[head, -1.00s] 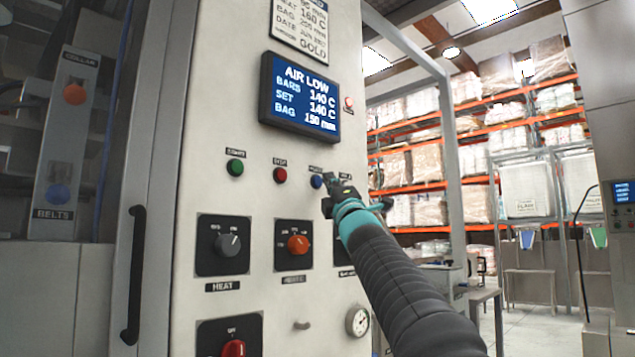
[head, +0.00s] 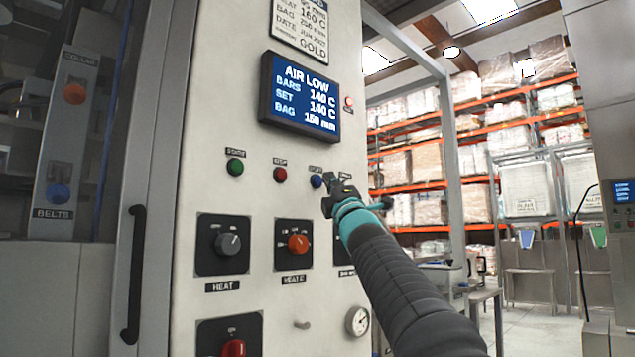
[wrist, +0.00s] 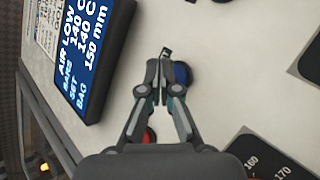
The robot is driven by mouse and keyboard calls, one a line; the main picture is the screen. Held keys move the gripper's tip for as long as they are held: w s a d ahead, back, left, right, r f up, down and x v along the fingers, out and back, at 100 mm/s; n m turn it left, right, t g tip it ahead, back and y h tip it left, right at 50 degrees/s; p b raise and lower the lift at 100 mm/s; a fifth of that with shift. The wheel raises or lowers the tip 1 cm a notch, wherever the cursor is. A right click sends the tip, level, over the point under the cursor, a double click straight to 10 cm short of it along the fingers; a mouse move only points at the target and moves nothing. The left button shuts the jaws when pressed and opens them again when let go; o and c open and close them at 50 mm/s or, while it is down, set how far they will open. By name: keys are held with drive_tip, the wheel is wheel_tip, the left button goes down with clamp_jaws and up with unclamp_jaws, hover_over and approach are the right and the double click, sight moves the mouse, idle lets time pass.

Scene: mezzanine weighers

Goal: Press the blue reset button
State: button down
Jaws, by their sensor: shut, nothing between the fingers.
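The blue button (head: 316,181) is on the pale control panel (head: 262,185), in a row to the right of a green and a red button. My gripper (head: 332,180) is shut and empty at the panel, just right of the blue button in the head view. In the wrist view the blue button (wrist: 181,74) shows beside and partly behind the shut fingertips (wrist: 163,58). I cannot tell whether the fingertips touch it or the panel. The label above the button is too blurred to read for certain.
The green button (head: 235,167) and red button (head: 280,175) sit to the left. A screen (head: 300,98) reading AIR LOW juts out above. Knobs (head: 298,243) stand out below. Another blue button (head: 59,193) is on the BELTS post at far left.

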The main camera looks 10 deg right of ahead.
drive_tip(key=shift+w+a, duration=0.1)
drive_tip(key=shift+w, duration=0.05)
drive_tip(key=shift+w+a, duration=0.15)
drive_tip(key=shift+w, duration=0.15)
drive_tip(key=shift+w+a, duration=0.25)
drive_tip(key=shift+w, duration=0.05)
idle(1.0)
drive_tip(key=shift+s+d, duration=0.1)
drive_tip(key=shift+s, duration=0.05)
drive_tip(key=shift+s+d, duration=0.35)
drive_tip(key=shift+s, duration=0.15)
drive_tip(key=shift+s+d, duration=0.1)
idle(0.3)
drive_tip(key=s+d, duration=0.1)
drive_tip(key=s, duration=0.1)
drive_tip(key=s+d+b, duration=0.1)
drive_tip(key=s, duration=0.1)
drive_tip(key=shift+d+b, duration=0.3)
drive_tip(key=shift+d, duration=0.1)
